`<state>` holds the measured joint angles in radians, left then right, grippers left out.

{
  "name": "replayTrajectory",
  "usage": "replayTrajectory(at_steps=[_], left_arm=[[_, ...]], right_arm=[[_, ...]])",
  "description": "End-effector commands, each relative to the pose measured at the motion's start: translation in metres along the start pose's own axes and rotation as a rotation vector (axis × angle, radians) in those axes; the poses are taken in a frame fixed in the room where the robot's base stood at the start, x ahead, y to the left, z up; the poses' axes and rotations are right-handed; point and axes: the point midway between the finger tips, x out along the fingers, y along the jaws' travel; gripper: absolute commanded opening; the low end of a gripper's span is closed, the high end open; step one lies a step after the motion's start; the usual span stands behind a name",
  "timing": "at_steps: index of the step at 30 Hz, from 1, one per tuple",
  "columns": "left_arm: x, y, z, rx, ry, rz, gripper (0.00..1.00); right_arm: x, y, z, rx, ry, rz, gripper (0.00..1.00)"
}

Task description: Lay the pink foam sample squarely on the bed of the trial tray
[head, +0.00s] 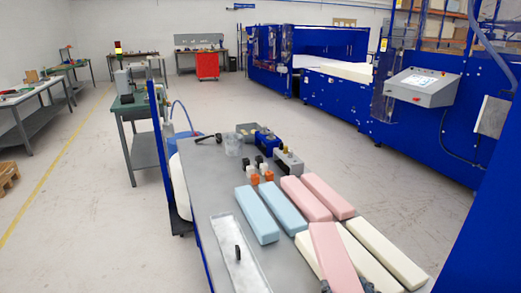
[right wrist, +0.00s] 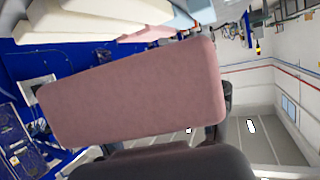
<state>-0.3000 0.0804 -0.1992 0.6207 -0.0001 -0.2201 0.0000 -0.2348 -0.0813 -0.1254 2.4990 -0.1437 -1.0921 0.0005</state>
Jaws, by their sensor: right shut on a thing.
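A pink foam sample (head: 331,250) is held at the bottom of the head view, over the near end of the cream blocks. My right gripper (head: 346,288) is shut on it, with dark fingers at its near end. In the right wrist view the held pink foam (right wrist: 135,95) fills the middle, a dark finger showing at its right edge. The trial tray appears to be the long pale tray (head: 247,272) with a black knob, left of the held foam. Its bed looks empty, and its near end is cut off. My left gripper is not in view.
On the grey table (head: 205,184) lie blue blocks (head: 257,214), other pink blocks (head: 306,199) and cream blocks (head: 384,255). Small orange-and-white pieces (head: 254,179), a clear cup (head: 232,145) and blue-grey devices (head: 264,140) stand at the back. A blue post (head: 158,150) rises beyond the left edge.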

Motion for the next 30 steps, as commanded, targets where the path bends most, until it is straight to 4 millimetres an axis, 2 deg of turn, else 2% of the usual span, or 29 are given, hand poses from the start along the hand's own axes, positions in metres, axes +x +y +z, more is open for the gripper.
replayTrajectory(at_steps=[4,7,11,15,21,25,30], left_arm=[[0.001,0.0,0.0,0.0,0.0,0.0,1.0],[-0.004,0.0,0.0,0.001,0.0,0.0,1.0],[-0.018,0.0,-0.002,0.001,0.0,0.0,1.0],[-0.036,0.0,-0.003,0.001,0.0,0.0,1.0],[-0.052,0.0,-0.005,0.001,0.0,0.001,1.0],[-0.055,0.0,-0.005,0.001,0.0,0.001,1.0],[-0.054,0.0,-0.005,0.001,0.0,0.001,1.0]], right_arm=[[-0.004,0.003,-0.001,0.008,0.0,0.012,0.49],[0.002,-0.002,-0.002,-0.005,-0.001,-0.007,0.49],[0.023,-0.018,-0.003,-0.053,-0.009,-0.083,0.49],[0.055,-0.036,0.0,-0.105,-0.012,-0.19,0.49],[0.087,-0.047,0.008,-0.128,-0.006,-0.286,0.49],[0.097,-0.048,0.011,-0.129,-0.001,-0.309,0.49],[0.099,-0.048,0.013,-0.127,0.002,-0.314,0.49]])
